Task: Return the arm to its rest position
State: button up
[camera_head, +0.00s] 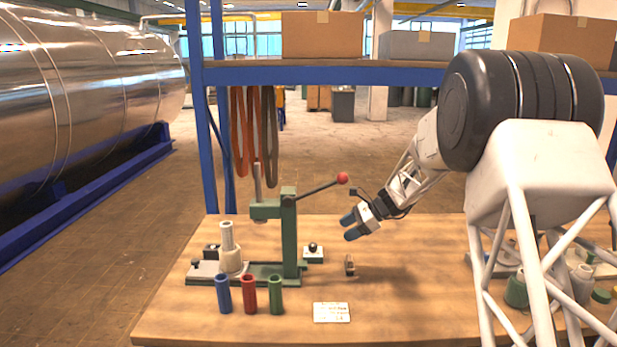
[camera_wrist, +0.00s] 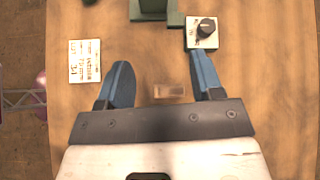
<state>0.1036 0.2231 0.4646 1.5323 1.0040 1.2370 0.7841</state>
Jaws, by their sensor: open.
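My gripper (camera_head: 348,228) hangs above the wooden workbench (camera_head: 400,310), to the right of the green press. Its two blue fingers are spread apart with nothing between them. In the wrist view my gripper (camera_wrist: 160,84) is also open, and a small metal-and-brown part (camera_wrist: 169,90) shows on the bench below, between the fingers. In the head view this small part (camera_head: 350,265) stands on the bench below my gripper, apart from it. My white arm reaches in from the right.
A green press (camera_head: 289,235) with a red-knobbed lever (camera_head: 342,178) stands left of my gripper. Blue (camera_head: 223,293), red (camera_head: 248,293) and green (camera_head: 276,294) tubes stand in front. A knob box (camera_head: 313,254) and a label card (camera_head: 331,312) lie nearby. A blue shelf frame (camera_head: 400,76) spans behind.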

jog(key=s+d+r+n+h, duration=0.1)
jog(key=s+r+n+h, duration=0.4)
jog(key=s, duration=0.9)
jog(key=s+r+n, duration=0.2)
jog(key=s+r, duration=0.5)
jog(key=s, duration=0.8)
jog(key=s+d+n+h, duration=0.1)
jog(key=s+n+h, duration=0.1)
jog(key=s, duration=0.7)
jog(key=s+d+f+n+t+h, duration=0.1)
jog(key=s+n, duration=0.3)
jog(key=s, duration=0.5)
jog(key=s+d+f+n+t+h, duration=0.1)
jog(key=s+d+n+h, duration=0.1)
jog(key=s, duration=0.7)
jog(key=shift+d+n+h, duration=0.35)
jog(key=shift+n+h, duration=0.05)
